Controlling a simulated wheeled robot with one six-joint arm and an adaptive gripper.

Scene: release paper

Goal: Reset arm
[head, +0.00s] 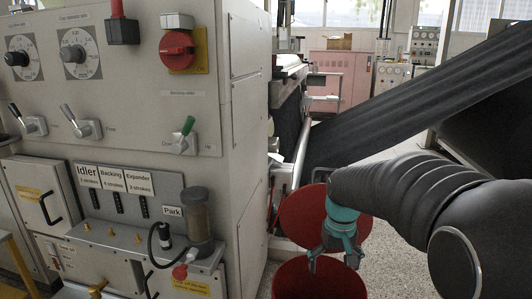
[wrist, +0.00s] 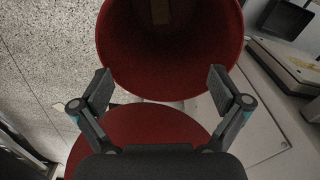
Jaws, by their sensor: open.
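My gripper (head: 334,264) hangs at the end of my dark arm in the head view, above a red round container (head: 315,283). In the wrist view my gripper (wrist: 161,90) has its two fingers spread wide apart with nothing between them. The open mouth of the red container (wrist: 125,55) lies beyond the fingertips. A red disc-like surface (wrist: 140,124) shows below it, partly hidden by my gripper. The same red round surface (head: 310,212) stands behind my gripper in the head view.
A grey machine cabinet (head: 237,150) with dials and levers fills the left. A red knob (head: 177,50) and a green-tipped lever (head: 186,128) stick out from its front. A dark sheet (head: 420,92) slopes across the right.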

